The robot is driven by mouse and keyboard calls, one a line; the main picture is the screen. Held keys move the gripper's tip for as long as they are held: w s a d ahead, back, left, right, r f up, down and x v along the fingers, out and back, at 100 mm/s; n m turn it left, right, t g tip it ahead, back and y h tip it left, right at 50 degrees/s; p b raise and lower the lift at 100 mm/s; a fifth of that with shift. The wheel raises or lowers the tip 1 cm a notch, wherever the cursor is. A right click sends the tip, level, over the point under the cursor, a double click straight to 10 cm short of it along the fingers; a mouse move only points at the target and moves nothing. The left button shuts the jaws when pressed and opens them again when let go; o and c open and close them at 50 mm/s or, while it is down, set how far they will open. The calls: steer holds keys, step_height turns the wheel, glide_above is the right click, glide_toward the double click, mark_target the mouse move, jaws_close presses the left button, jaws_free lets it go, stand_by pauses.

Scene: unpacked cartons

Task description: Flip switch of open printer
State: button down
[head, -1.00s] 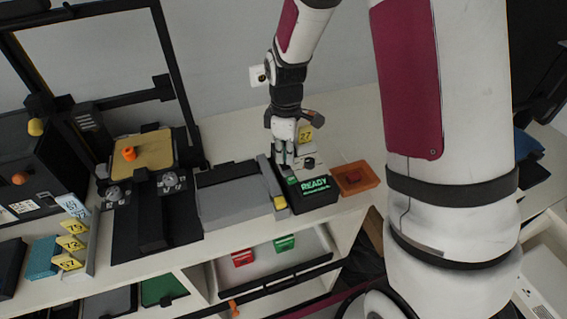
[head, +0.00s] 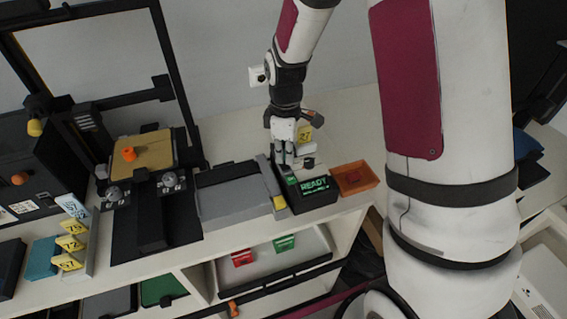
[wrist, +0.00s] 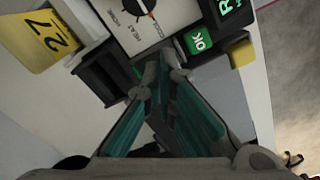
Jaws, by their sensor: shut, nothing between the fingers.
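The open-frame printer (head: 150,215) stands on the bench at the left, with a tan bed (head: 145,155) and an orange piece on it. To its right, a dark control box (head: 310,203) has a lit green READY display (head: 314,186). My gripper (head: 288,162) is shut and empty, pointing down at the back left of this box. In the wrist view, my gripper's fingertips (wrist: 162,65) are together beside a black raised housing (wrist: 103,76), below a dial (wrist: 140,8) and left of a green OK button (wrist: 198,41). I cannot tell whether they touch. The switch itself is not clearly visible.
A yellow 27 tag (wrist: 42,38) stands near the housing. An orange tray (head: 355,178) sits right of the box, and a grey unit (head: 235,195) sits left of it. A dark enclosed machine (head: 35,160) stands at far left.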

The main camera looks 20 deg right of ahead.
mark_target(285, 167)
steer(key=shift+f+b, duration=0.4)
steer(key=shift+f, duration=0.7)
stand_by(0.8)
steer(key=shift+r+p, duration=1.5)
steer(key=shift+r, duration=2)
steer(key=s+r+m+t, duration=0.2)
steer(key=s+r+m, duration=0.2)
steer(key=s+r, duration=0.5)
steer(key=s+r+m+t, duration=0.2)
steer(key=s+r+m, duration=0.3)
steer(key=r, duration=0.7)
steer(key=s+r+m+t, duration=0.1)
steer(key=s+m, duration=0.2)
steer(key=s, duration=0.6)
steer(key=shift+s+r+t, duration=0.25)
steer(key=shift+r+t, duration=0.05)
steer(key=shift+r, duration=0.05)
